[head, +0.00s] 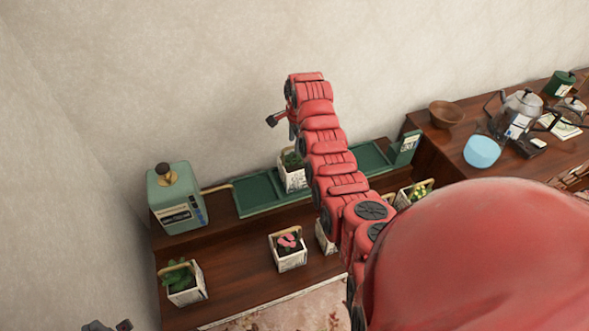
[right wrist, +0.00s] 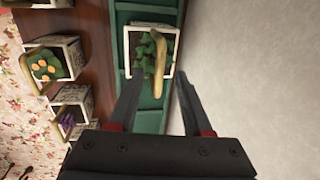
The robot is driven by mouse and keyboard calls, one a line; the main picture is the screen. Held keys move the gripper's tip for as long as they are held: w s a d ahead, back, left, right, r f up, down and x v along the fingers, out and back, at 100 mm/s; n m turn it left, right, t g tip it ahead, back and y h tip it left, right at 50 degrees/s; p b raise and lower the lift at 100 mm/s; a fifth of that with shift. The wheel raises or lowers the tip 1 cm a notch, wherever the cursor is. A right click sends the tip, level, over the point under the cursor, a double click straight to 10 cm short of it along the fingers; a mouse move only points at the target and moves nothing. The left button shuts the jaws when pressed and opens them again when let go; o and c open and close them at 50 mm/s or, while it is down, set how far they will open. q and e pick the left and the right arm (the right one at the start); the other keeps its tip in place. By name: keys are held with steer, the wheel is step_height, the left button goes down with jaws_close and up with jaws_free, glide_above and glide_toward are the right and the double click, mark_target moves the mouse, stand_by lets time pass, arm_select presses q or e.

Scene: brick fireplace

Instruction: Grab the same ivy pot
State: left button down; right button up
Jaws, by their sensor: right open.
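The ivy pot (head: 294,180) is a square white printed pot with green leaves. It stands on the long green tray (head: 258,195), partly hidden behind my right arm in the head view. In the right wrist view the ivy pot (right wrist: 137,42) shows from above, with a tan handle arching over its leaves. My right gripper (right wrist: 159,76) is open and empty, its fingertips pointing at the pot's near side. In the head view the right gripper (head: 292,131) is above the pot. A small dark part at the bottom left edge appears to be my left gripper (head: 108,326); its fingers are cut off.
Similar pots stand on the wooden shelf: a green-leaved one (head: 186,296), a pink-flowered one (head: 292,261) and others. A teal canister (head: 176,205) stands left of the tray. The wall is close behind. Kettles and a bowl (head: 446,113) stand on the right cabinet.

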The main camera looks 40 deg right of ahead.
mark_target(294, 164)
steer(key=shift+w+d+f+p, duration=0.15)
steer(key=shift+f+p, duration=0.15)
steer(key=shift+f, duration=0.5)
steer(key=shift+w+f+p, duration=0.1)
steer(key=shift+f+p, duration=0.15)
steer(key=shift+f, duration=0.55)
jaws_close()
